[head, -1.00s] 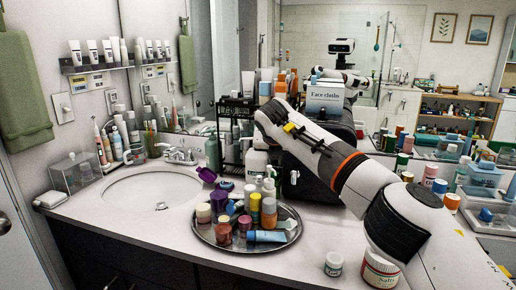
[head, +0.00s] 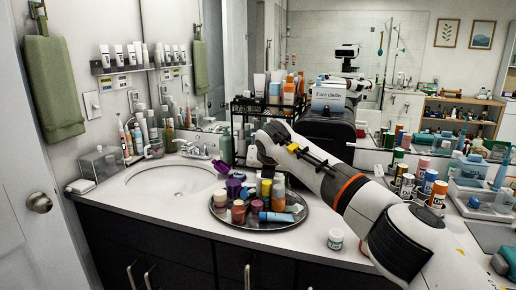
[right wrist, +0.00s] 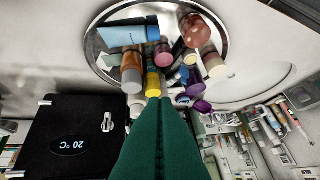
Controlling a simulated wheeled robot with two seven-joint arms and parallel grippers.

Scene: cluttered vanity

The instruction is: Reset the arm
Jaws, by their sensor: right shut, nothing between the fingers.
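My right arm (head: 355,192) comes in from the lower right of the head view and reaches over the counter, its wrist end (head: 270,143) just behind the round tray. The fingers are not clearly seen there. In the right wrist view my right gripper (right wrist: 172,100) shows as a dark green wedge, its fingers together and empty, in front of the tray's items. The round metal tray (head: 225,219) holds several bottles and jars, a blue tube (head: 275,217) and a purple-capped item. The tray's rim also shows in the right wrist view (right wrist: 92,45). My left gripper is out of view.
A black box with a "20 °C" display (right wrist: 68,140) stands close to the gripper; a face cloths box (head: 328,97) sits on it. The sink (head: 165,180) is left of the tray. A small jar (head: 335,239) stands near my arm. A mirror backs the counter.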

